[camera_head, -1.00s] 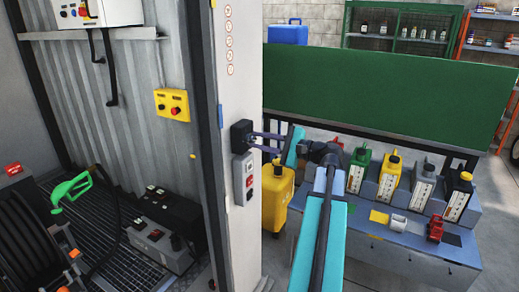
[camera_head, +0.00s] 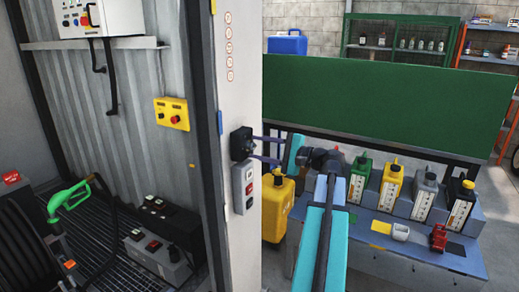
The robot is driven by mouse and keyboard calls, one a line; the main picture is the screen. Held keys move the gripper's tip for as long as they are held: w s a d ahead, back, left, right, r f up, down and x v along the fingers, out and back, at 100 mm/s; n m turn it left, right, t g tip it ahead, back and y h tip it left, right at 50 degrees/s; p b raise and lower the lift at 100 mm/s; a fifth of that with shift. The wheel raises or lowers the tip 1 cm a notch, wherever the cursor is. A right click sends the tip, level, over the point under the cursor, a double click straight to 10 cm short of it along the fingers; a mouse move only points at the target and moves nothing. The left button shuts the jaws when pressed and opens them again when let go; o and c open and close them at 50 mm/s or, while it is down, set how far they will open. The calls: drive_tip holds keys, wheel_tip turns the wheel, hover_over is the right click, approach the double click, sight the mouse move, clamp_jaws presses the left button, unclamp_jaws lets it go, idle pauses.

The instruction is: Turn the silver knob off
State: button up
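A black box (camera_head: 241,143) is mounted on the white pillar. A small light spot on its right side may be the silver knob, but it is too small to make out. My gripper (camera_head: 253,148) is beside that side of the box, its two thin purple fingers pointing left, one above the other. The fingers are apart with a visible gap between them. The tips reach close to the box; I cannot tell whether they touch it or stand around a knob.
A grey switch panel (camera_head: 243,186) is just below the box. A yellow can (camera_head: 275,212) stands under my gripper. Several bottles stand on the bench (camera_head: 385,262) at right. A yellow control box (camera_head: 172,113) is on the corrugated wall, and a green nozzle (camera_head: 66,196) is at left.

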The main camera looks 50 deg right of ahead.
drive_tip(key=shift+s+d, duration=0.1)
idle(0.3)
drive_tip(key=b+v, duration=0.2)
drive_tip(key=v, duration=1.1)
drive_tip(key=shift+s, duration=0.3)
drive_tip(key=shift+s, duration=0.1)
idle(0.3)
